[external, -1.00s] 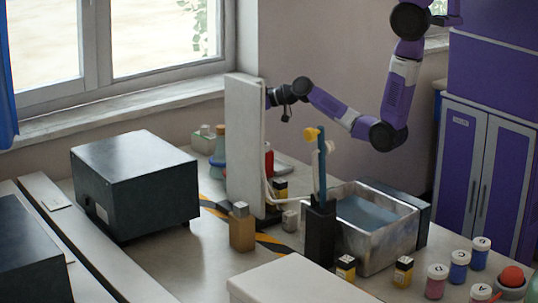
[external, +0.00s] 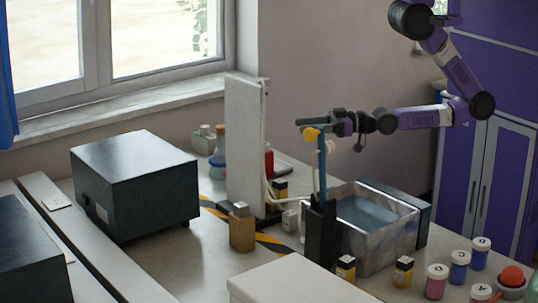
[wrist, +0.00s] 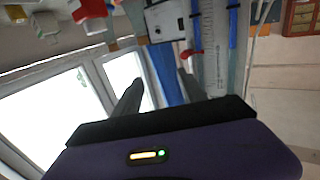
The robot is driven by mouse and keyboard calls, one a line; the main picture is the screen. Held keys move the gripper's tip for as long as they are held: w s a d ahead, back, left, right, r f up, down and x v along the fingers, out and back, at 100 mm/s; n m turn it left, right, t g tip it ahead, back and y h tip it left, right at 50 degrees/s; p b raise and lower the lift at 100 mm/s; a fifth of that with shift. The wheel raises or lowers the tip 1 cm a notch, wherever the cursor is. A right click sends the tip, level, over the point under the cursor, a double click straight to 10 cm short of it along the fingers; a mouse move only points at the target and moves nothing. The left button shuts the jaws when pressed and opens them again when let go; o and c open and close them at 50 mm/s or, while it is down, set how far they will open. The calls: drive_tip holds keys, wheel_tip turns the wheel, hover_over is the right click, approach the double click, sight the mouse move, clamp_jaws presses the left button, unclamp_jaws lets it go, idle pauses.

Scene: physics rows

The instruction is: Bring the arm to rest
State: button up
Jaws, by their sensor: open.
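My arm reaches in from the upper right in the external view, with its forearm nearly level. My gripper (external: 312,124) points left, above the table and close to the top of the upright blue strip (external: 322,165) with a yellow knob. Whether it touches the knob cannot be told. In the wrist view the two dark fingers of my gripper (wrist: 160,92) stand apart. Nothing shows held between them.
A white upright panel (external: 245,150) stands left of my gripper. A metal water bath (external: 385,240) sits below. Several small jars (external: 437,280) stand at the front right. A dark box (external: 135,180) is at left. The air above the table's left part is free.

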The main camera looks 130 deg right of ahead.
drive_tip(key=s+a+n+y, duration=0.3)
drive_tip(key=s+a+y, duration=0.1)
drive_tip(key=a, duration=0.4)
drive_tip(key=s+a+n+y, duration=0.2)
drive_tip(key=s+a+y, duration=0.2)
drive_tip(key=a, duration=0.5)
drive_tip(key=shift+s+a+f+n+g+y, duration=0.3)
drive_tip(key=shift+s+f+n+y, duration=0.1)
drive_tip(key=shift+s, duration=0.65)
drive_tip(key=shift+d, duration=0.1)
idle(5.2)
